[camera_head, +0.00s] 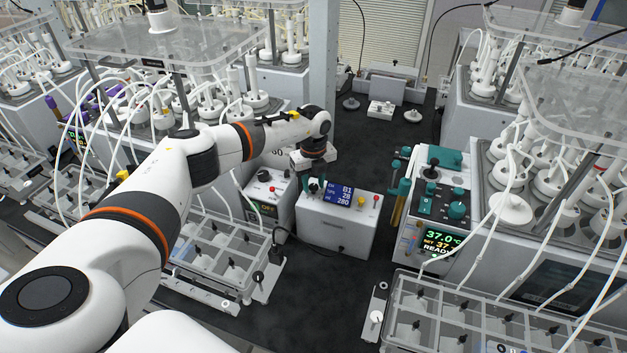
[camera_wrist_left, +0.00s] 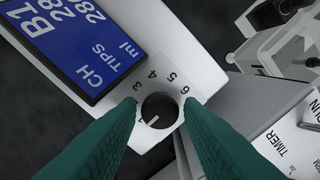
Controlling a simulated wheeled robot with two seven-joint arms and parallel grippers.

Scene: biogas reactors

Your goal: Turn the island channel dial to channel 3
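The island control box (camera_head: 335,228) is white, with a blue display (camera_head: 341,194) reading B1, and stands mid-floor on the dark surface. Its round black channel dial (camera_wrist_left: 160,108) shows in the left wrist view, ringed by numbers; 3, 4, 5 and 6 are readable. The dial's white mark points to the lower left, away from the 3. My left gripper (camera_wrist_left: 160,104) is open, its two teal fingers on either side of the dial with a narrow gap visible at each. My right gripper is not in view.
A grey box (camera_head: 268,199) with a TIMER label stands close left of the control box. A reactor controller (camera_head: 440,240) reading 37.0 stands to the right. Clear-lidded trays (camera_head: 215,250) lie in front left. Dark surface is free in front of the control box.

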